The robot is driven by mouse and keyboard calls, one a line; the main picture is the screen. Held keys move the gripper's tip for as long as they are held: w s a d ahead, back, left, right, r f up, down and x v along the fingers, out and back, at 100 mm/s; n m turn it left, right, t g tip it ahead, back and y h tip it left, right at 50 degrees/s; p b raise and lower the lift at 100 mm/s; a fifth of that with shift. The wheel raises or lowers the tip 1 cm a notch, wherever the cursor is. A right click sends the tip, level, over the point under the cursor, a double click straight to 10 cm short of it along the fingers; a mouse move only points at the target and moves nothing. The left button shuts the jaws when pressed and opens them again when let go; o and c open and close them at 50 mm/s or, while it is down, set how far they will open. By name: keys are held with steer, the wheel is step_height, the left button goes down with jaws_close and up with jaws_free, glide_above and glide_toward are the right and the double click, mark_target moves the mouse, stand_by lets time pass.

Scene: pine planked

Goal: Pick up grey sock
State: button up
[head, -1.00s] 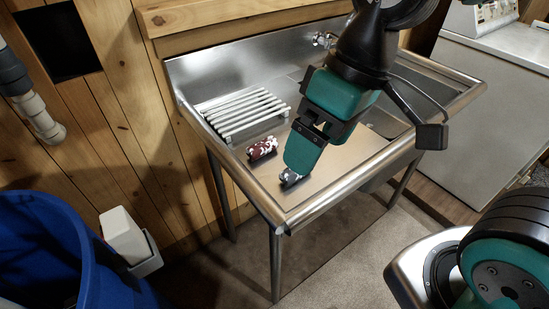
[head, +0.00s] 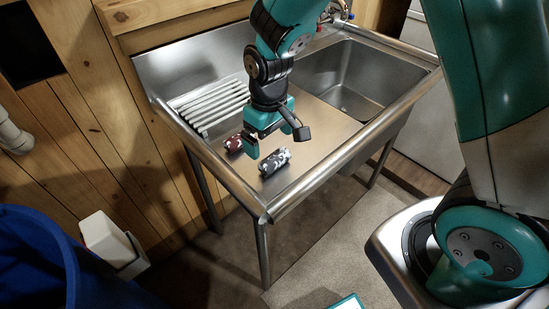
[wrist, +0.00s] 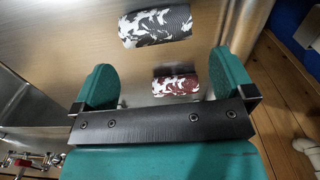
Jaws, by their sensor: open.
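The grey sock (head: 274,161), a rolled bundle with a dark and white pattern, lies on the steel drainboard near its front edge. In the wrist view the grey sock (wrist: 155,25) lies beyond the fingertips, at the top. A dark red and white rolled sock (head: 235,143) lies behind and left of it; in the wrist view this red sock (wrist: 176,86) shows between the fingers. My gripper (head: 276,142) is open and empty above the drainboard, close to both socks. Its two teal fingers also show in the wrist view (wrist: 162,65).
A white slatted rack (head: 208,105) lies at the drainboard's back left. The sink basin (head: 350,85) is to the right, with a faucet behind. A raised rim (head: 325,165) runs along the front. A blue bin (head: 35,255) stands lower left. The drainboard right of the socks is clear.

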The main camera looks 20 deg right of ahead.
mark_target(272, 153)
steer(key=f, duration=0.3)
steer(key=f+p, duration=0.1)
steer(key=f, duration=0.2)
steer(key=shift+s+d+f, duration=0.15)
steer(key=shift+d+f, duration=0.05)
steer(key=shift+f, duration=0.1)
steer(key=shift+c, duration=0.2)
steer(key=c, duration=0.7)
